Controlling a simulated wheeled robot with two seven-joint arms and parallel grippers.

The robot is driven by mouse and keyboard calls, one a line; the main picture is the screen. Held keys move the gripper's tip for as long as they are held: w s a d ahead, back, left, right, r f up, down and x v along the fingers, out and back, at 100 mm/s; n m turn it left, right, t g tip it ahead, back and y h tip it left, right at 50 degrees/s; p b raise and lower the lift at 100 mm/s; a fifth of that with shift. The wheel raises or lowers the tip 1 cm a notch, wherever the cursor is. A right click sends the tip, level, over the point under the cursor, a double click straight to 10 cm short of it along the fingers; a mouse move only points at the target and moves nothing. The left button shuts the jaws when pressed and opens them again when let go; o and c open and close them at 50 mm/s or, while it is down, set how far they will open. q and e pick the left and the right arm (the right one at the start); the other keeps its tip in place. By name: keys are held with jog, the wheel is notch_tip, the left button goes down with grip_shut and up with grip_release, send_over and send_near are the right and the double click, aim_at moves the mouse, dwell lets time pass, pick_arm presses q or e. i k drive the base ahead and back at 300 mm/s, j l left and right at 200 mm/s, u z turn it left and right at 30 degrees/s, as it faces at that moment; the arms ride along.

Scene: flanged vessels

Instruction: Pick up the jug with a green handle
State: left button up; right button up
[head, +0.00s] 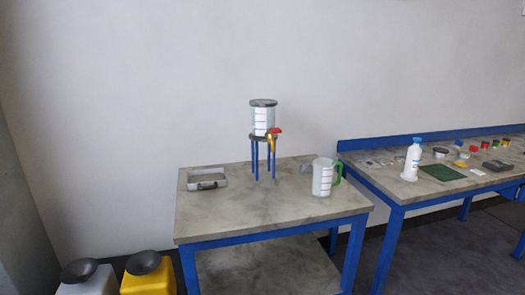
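The jug looks empty or pale inside; I cannot tell which. Neither of my grippers is in the head view.
A flanged vessel (263,119) with a red-handled tap stands on blue legs behind and left of the jug. A shallow tray (207,178) sits at the table's left. A second bench on the right holds a white bottle (412,160), a green mat (442,173) and several small items. Funnel-topped containers (148,275) stand lower left.

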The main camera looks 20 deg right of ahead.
aim_at(323, 170)
jog(key=i+l+z, duration=0.35)
jog(key=i, duration=0.55)
jog(key=i+z, duration=0.3)
jog(key=i, duration=0.6)
